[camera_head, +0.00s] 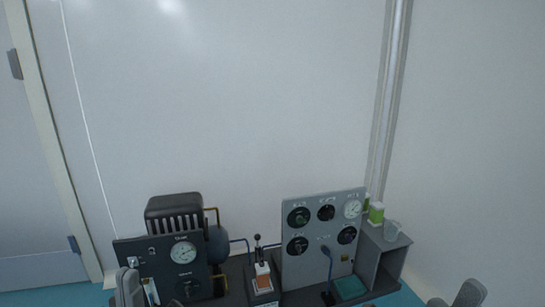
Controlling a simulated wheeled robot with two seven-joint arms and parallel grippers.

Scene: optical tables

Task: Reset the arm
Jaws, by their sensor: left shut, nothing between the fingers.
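My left gripper (129,288) shows at the bottom edge, at the lower left, in front of the dark gauge panel. It is shut and empty. At the bottom right corner, grey parts of my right gripper (468,293) show, cut off by the picture edge. I cannot tell whether it is open or shut. It is to the right of the grey box and apart from it in the picture. Most of both arms is out of view.
A dark panel (155,254) with a gauge stands in front of a black ribbed unit (174,213). A grey panel (323,213) with several dials stands right of it. The wall behind is bare.

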